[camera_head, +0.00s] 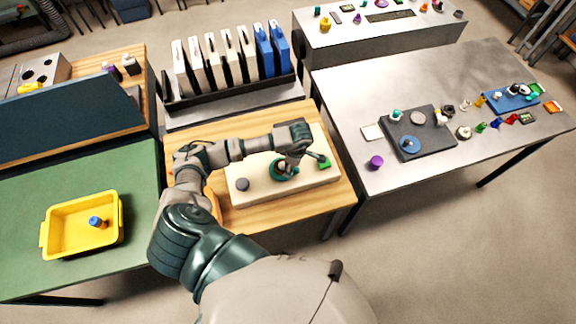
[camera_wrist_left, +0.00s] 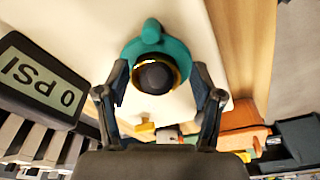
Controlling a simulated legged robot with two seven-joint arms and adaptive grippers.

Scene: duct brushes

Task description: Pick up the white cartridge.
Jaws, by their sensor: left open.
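Several upright white cartridges (camera_head: 212,60) stand in a dark rack (camera_head: 230,91) at the back, left of two blue ones (camera_head: 264,50). Which white one is meant, I cannot tell. My left gripper (camera_head: 289,166) is away from the rack, low over a cream block (camera_head: 240,192). In the left wrist view my left gripper (camera_wrist_left: 159,78) is open, its fingers on either side of a dark round knob (camera_wrist_left: 155,77) in a teal ring fitting (camera_wrist_left: 151,46). Whether they touch it is unclear. My right gripper is out of view.
A gauge display reading 0 PSI (camera_wrist_left: 38,85) is at the left of the wrist view. A yellow tray (camera_head: 62,245) is on the green table (camera_head: 25,200). A grey table (camera_head: 450,80) at right holds a dark plate (camera_head: 436,149) and small parts.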

